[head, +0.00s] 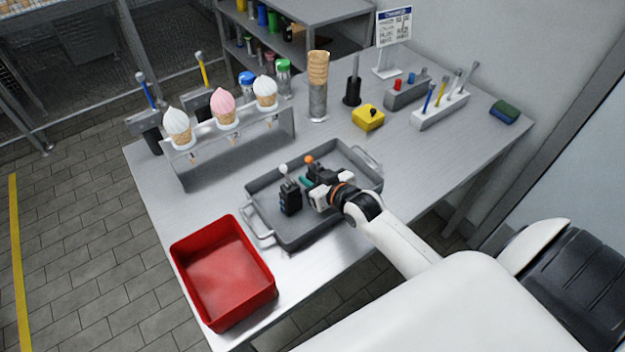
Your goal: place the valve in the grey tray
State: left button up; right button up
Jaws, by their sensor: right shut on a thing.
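The grey tray (351,153) with a handle at each end lies on the metal table. A black valve-like block with a white ball knob (290,198) is upright over the left part of the tray. An orange ball knob (309,159) on a dark body shows just behind my right gripper (309,185), with a teal part (305,181) below it. My right gripper is over the tray and shut on a valve. It seems to be the orange-knobbed one, but the jaws partly hide the contact. I cannot tell whether it touches the tray floor. My left gripper is out of view.
An empty red bin (224,268) stands at the table's front left corner. Behind the tray are an ice-cream stand (238,148), a cone holder (318,102), a yellow box (368,118) and tool racks (440,110). The table right of the tray is clear.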

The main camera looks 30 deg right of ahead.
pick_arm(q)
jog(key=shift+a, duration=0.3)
pick_arm(e)
jog(key=shift+d+f, duration=0.1)
jog(key=shift+f, duration=0.35)
jog(key=shift+f, duration=0.1)
jog(key=shift+s+f, duration=0.25)
jog(key=shift+f, duration=0.4)
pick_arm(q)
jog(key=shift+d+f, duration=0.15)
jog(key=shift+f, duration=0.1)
pick_arm(e)
jog(key=o, duration=1)
jog(key=shift+a+f, duration=0.2)
jog(key=shift+r, duration=0.2)
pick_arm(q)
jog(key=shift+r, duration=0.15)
pick_arm(e)
jog(key=v, duration=0.4)
jog(key=r+v, duration=0.1)
jog(key=v, duration=0.7)
jog(key=shift+w+d+r, duration=0.1)
jog(key=shift+w+r, duration=0.1)
jog(key=shift+r, duration=0.05)
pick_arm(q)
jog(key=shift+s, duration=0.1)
pick_arm(e)
jog(key=shift+f, duration=0.1)
